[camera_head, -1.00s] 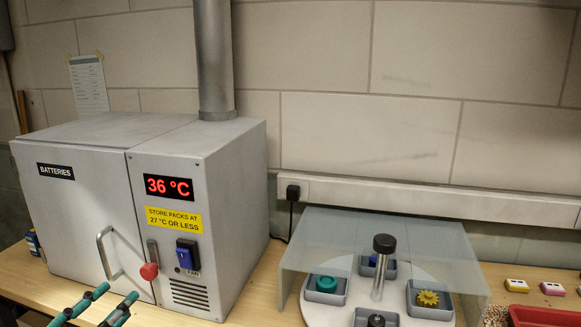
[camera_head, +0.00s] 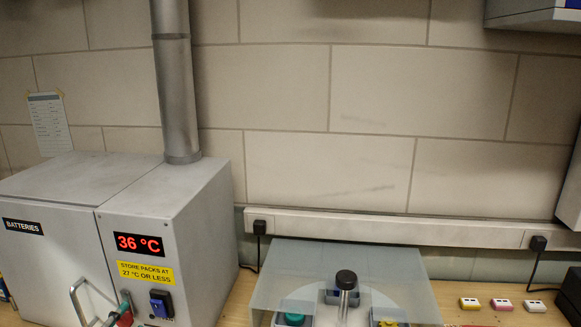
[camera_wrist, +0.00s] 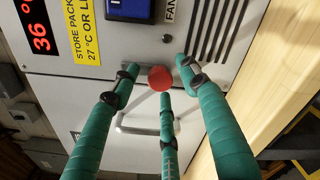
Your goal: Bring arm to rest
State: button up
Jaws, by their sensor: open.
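My gripper (camera_wrist: 158,80) has several teal-wrapped fingers with dark bands, spread open around the red knob (camera_wrist: 161,78) on the front of the battery cabinet. I cannot tell whether any finger touches the knob. In the head view, teal fingertips (camera_head: 112,312) show at the bottom left by the knob, with the rest of my gripper below the picture. The grey cabinet (camera_head: 60,270) is labelled BATTERIES, its display (camera_head: 138,244) reads 36 °C, and its door looks shut. The door handle (camera_wrist: 145,124) lies beyond the fingers in the wrist view.
A blue switch (camera_head: 161,304) sits beside the knob. Right of the cabinet, a clear shield (camera_head: 300,262) covers a round tray with small bins and a dark-topped post (camera_head: 346,280). Several small coloured blocks (camera_head: 502,304) lie on the bench at right. A duct (camera_head: 175,90) rises from the cabinet.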

jog(key=n+p, duration=0.4)
jog(key=n, duration=0.1)
jog(key=shift+r, duration=0.4)
jog(key=n+p, duration=0.1)
jog(key=n, duration=0.1)
jog(key=shift+f+n+p, duration=0.15)
jog(key=shift+n+p, duration=0.15)
jog(key=shift+p, duration=0.1)
jog(key=shift+s+a+f+n, duration=0.1)
jog(key=shift+s+f+n, duration=0.2)
jog(key=shift+s+n, duration=0.1)
jog(key=shift+s+b, duration=0.45)
jog(key=shift+s, duration=0.4)
